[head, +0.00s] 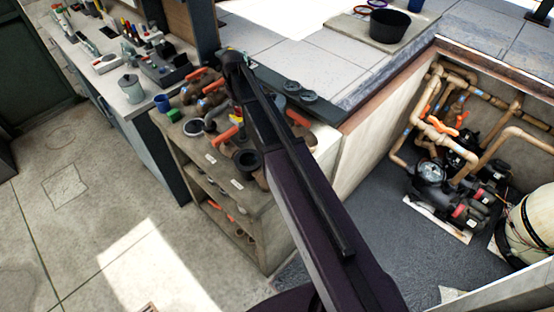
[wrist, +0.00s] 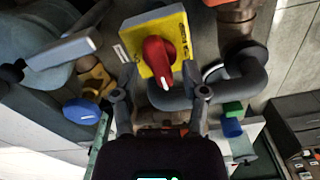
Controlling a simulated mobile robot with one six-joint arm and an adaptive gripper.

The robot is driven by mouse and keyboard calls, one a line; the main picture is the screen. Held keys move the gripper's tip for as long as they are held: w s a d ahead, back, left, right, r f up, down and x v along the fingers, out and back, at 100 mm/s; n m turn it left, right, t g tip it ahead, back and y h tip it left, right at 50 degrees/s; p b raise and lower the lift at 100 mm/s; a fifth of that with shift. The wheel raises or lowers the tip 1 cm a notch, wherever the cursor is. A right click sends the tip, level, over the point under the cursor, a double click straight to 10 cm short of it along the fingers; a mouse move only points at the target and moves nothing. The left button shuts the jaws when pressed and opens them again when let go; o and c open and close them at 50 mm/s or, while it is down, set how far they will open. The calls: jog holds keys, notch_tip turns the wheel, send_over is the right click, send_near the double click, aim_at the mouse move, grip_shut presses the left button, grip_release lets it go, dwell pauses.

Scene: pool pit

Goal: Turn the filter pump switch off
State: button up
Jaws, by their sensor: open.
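The switch is a red rotary knob (wrist: 158,60) on a yellow plate (wrist: 133,36) in the upper middle of the wrist view. Dark lettering shows at the plate's right side. My gripper (wrist: 158,78) is open, one finger on each side of the plate's lower part, with the knob between and just beyond the fingertips. Nothing is held. I cannot tell whether a finger touches the plate.
A grey bent pipe (wrist: 235,85) runs close to the right finger. A blue knob (wrist: 81,111) and a grey handle (wrist: 62,46) lie left. In the head view, a shelf unit (head: 270,235) holds valves and fittings. Pumps (head: 455,195) and pipes stand in the pit at right. Floor at left is clear.

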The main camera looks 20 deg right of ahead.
jog(key=m, duration=0.6)
jog(key=shift+d, duration=0.15)
notch_tip(320, 180, up, 14)
jog(key=p, duration=1.4)
jog(key=s+d+f+n+b, duration=0.1)
jog(key=s+d+f+b, duration=0.1)
jog(key=s+f+b, duration=0.3)
jog(key=s+d+f+n+b, duration=0.1)
jog(key=s+d+f+b, duration=0.2)
jog(key=s, duration=0.9)
jog(key=s+d+f+b, duration=0.2)
jog(key=s+f+b, duration=0.6)
jog(key=f+b, duration=0.1)
jog(key=shift+s+d+n, duration=0.15)
jog(key=shift+s+n, duration=0.2)
jog(key=shift+n, duration=0.05)
dwell(0.9)
